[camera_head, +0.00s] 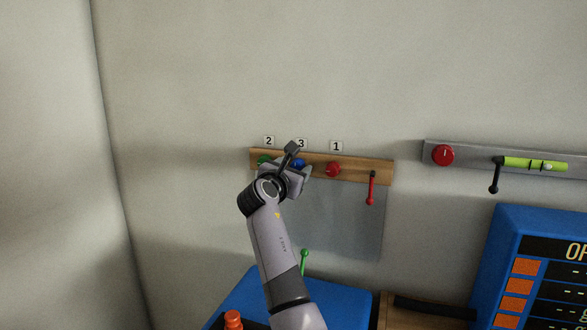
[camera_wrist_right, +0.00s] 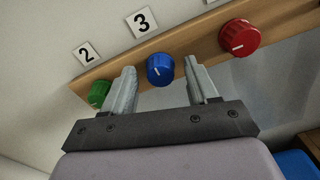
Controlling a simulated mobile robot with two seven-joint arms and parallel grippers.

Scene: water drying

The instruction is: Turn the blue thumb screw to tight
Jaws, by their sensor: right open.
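The blue thumb screw (camera_wrist_right: 160,70) is a round knob with a white mark, mounted on a wooden strip below the label 3. In the head view the blue thumb screw (camera_head: 299,163) is partly hidden by my right gripper (camera_head: 299,160). In the right wrist view my right gripper (camera_wrist_right: 163,82) is open, with one finger on each side of the blue knob. Whether the fingers touch the knob cannot be told; small gaps show on both sides. My left gripper is not in view.
On the wooden strip (camera_head: 350,168), a green knob (camera_wrist_right: 98,93) is close to the left finger and a red knob (camera_wrist_right: 238,38) is to the right. A red lever (camera_head: 371,188) hangs at the strip's right end. A grey panel (camera_head: 345,220) is below. Blue boxes (camera_head: 508,225) stand lower down.

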